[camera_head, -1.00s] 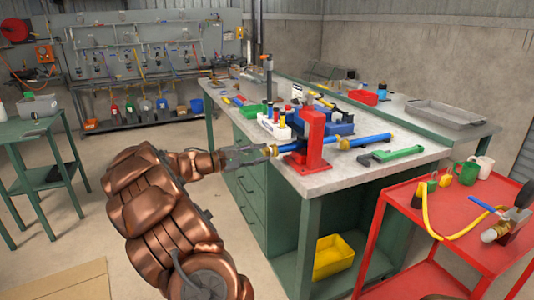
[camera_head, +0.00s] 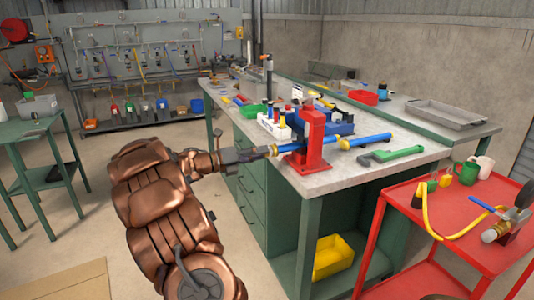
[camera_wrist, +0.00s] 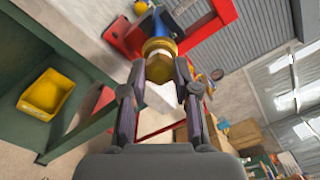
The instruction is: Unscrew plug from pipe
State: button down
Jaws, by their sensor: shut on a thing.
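A blue pipe (camera_head: 290,147) lies level in a red vise (camera_head: 312,143) at the near corner of the workbench. A yellow plug (camera_head: 273,151) sits on the pipe's left end. My gripper (camera_head: 266,152) reaches it from the left and is shut on the plug. In the wrist view the yellow plug (camera_wrist: 159,47) is between the fingertips of my gripper (camera_wrist: 160,68), with the blue pipe (camera_wrist: 164,20) just beyond. The plug is on or against the pipe end; the thread is hidden.
The grey-topped workbench (camera_head: 335,177) holds a green wrench (camera_head: 395,153) right of the vise. A red cart (camera_head: 455,205) stands at the right. A yellow bin (camera_head: 333,256) sits on the bench's lower shelf. Open floor lies left of the bench.

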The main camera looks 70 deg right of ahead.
jog(key=c, duration=0.8)
grip_release()
jog(key=n+b, duration=0.1)
jog(key=n, duration=2.3)
jog(key=shift+f, duration=0.2)
